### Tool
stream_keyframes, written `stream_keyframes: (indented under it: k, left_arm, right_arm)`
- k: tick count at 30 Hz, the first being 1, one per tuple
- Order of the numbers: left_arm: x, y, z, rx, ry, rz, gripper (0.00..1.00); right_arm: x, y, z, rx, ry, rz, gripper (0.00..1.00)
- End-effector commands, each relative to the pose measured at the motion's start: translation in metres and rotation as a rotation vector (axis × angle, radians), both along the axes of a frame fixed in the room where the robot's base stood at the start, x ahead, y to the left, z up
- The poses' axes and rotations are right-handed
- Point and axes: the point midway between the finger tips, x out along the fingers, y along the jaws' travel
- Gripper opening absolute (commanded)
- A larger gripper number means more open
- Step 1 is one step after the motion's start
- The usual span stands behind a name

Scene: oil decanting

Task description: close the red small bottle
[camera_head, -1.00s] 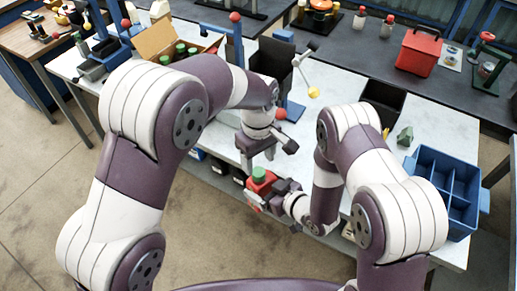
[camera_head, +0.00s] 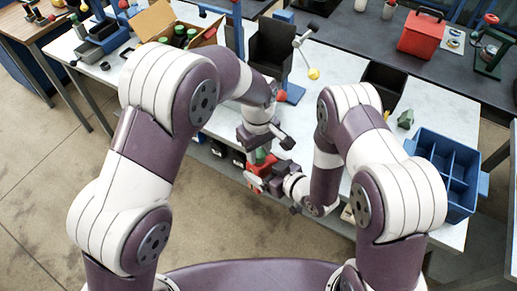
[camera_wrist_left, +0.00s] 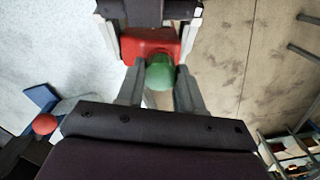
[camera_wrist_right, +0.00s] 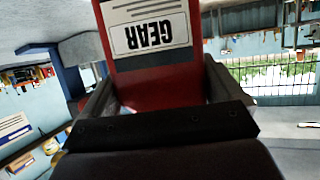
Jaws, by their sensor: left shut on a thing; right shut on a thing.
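The red small bottle (camera_head: 257,172) is held by my right gripper (camera_head: 265,175) in front of the white table's near edge. In the right wrist view its red body (camera_wrist_right: 140,92) carries a white label with the word GEAR, upside down, between the fingers. A green cap (camera_wrist_left: 160,72) is at the bottle's top. My left gripper (camera_wrist_left: 158,92) is shut on the cap from above, one finger on each side. The cap (camera_head: 261,156) is mostly hidden by the left gripper (camera_head: 259,150) in the head view. I cannot tell how tightly it sits on the bottle.
The white table (camera_head: 345,65) holds a cardboard box (camera_head: 155,20) of green-capped bottles, a black bin (camera_head: 384,84) and a blue divided crate (camera_head: 433,143). A stand with red and yellow balls is behind my grippers. Open floor lies on the near side.

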Motion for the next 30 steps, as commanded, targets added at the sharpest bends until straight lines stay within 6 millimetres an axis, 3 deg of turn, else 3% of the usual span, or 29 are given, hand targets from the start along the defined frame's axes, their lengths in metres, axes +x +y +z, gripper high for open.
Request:
stream_keyframes:
  k: [4, 12, 15, 17, 21, 22, 24, 30]
  left_arm:
    - [0.0004, -0.0002, 0.0002, -0.006, -0.002, -0.363, 0.0]
    - [0.0006, -0.0004, -0.0004, -0.02, -0.004, -1.448, 0.0]
    - [0.0007, -0.0003, -0.0004, -0.024, -0.005, -1.721, 0.0]
    - [0.0005, -0.0003, -0.0006, -0.025, -0.005, -1.81, 0.0]
    - [0.0007, -0.0002, -0.0006, -0.024, -0.005, -1.802, 0.0]
    - [0.0007, -0.0002, -0.0006, -0.024, -0.005, -1.801, 0.46]
    - [0.0007, -0.0002, -0.0006, -0.024, -0.005, -1.801, 0.66]
    - [0.0005, -0.0003, -0.0007, -0.025, -0.005, -1.799, 0.66]
  right_arm:
    - [0.0005, 0.0004, 0.0009, 0.002, -0.003, 0.001, 0.08]
    - [0.0004, 0.0003, 0.0009, 0.002, -0.003, 0.001, 0.08]
    - [0.0003, 0.0003, 0.0008, 0.001, -0.002, 0.001, 0.08]
    - [0.0003, 0.0004, 0.0008, 0.001, -0.002, 0.001, 0.08]
    - [0.0001, 0.0002, 0.0006, 0.001, -0.002, 0.001, 0.08]
    - [0.0001, 0.0002, 0.0006, 0.001, -0.002, 0.001, 0.08]
    - [0.0001, 0.0002, 0.0006, 0.001, -0.002, 0.001, 0.08]
    - [0.0004, 0.0002, 0.0008, 0.001, -0.002, 0.0, 0.08]
